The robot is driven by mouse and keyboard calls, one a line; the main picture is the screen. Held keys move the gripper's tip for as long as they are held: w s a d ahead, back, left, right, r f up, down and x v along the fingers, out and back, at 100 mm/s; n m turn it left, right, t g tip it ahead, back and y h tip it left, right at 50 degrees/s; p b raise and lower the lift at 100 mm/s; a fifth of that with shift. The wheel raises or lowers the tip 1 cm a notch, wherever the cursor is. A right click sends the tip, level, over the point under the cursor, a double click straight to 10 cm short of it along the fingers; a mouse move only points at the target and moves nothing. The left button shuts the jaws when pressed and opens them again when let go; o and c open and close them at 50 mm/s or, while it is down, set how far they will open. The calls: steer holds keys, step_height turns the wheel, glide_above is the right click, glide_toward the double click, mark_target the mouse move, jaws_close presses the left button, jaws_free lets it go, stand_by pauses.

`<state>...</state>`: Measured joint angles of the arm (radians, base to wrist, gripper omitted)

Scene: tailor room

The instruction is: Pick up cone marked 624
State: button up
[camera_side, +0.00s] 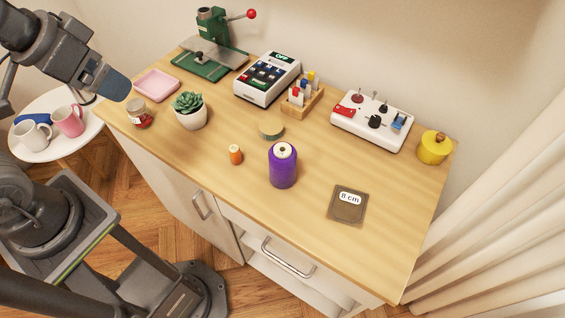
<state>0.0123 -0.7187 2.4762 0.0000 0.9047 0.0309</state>
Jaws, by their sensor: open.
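A purple thread cone (283,168) with a pale top stands upright near the middle of the wooden worktop. No number can be read on it from here. A much smaller orange spool (235,154) stands to its left. My gripper (118,87) is at the upper left, beyond the worktop's left end and well away from the cone. It is open and I see nothing in it; its fingertips are hard to make out against the dark wrist.
A potted succulent (190,115) and a jar (139,115) stand on the left. A keypad device (267,80), switch box (372,119) and yellow pot (434,148) line the back.

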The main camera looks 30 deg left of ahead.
steer(key=w+d+m+g, duration=0.2)
steer(key=w+d+m, duration=0.4)
steer(key=w+m, duration=0.15)
steer(key=m+g, duration=0.4)
steer(key=m, duration=0.7)
glide_toward(282, 156)
steer(key=w+a, duration=0.1)
steer(key=a, duration=0.1)
step_height(282, 156, down, 7)
steer(key=shift+w+r, duration=0.1)
steer(key=shift+w, duration=0.05)
steer(key=shift+d+f, duration=0.15)
steer(key=shift+f, duration=0.85)
steer(key=shift+d+f, duration=0.2)
steer(key=shift+f, duration=0.8)
steer(key=shift+d+f, duration=0.15)
steer(key=shift+f, duration=0.85)
steer(key=c, duration=1.1)
